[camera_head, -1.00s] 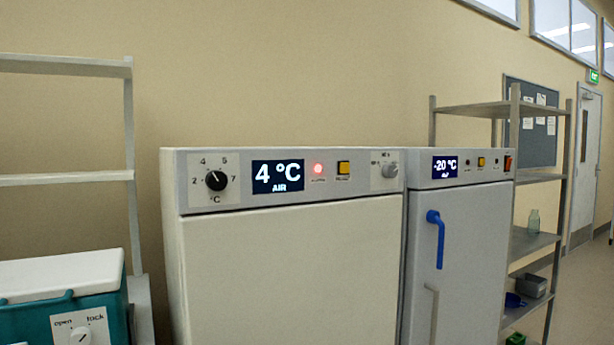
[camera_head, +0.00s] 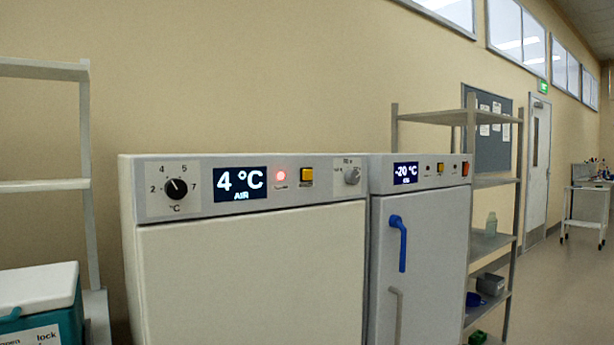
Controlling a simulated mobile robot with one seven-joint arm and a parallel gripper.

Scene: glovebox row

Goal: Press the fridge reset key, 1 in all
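The fridge (camera_head: 250,275) is the white unit in the middle, with its door shut. Its display (camera_head: 240,184) reads 4 °C AIR. A red lamp (camera_head: 280,175) glows to the right of the display. A square yellow key (camera_head: 306,175) sits just right of the lamp; the label under it is too small to read. A black dial (camera_head: 177,189) is at the panel's left and a grey round knob (camera_head: 352,176) at its right. My gripper is not in view.
A freezer (camera_head: 425,240) reading -20 °C stands right of the fridge, with a blue handle (camera_head: 399,243) and its own small yellow key (camera_head: 440,168). A teal cool box (camera_head: 62,325) and shelf rack (camera_head: 45,186) are at left. Another rack (camera_head: 470,116) stands right. Open floor (camera_head: 565,290) lies at far right.

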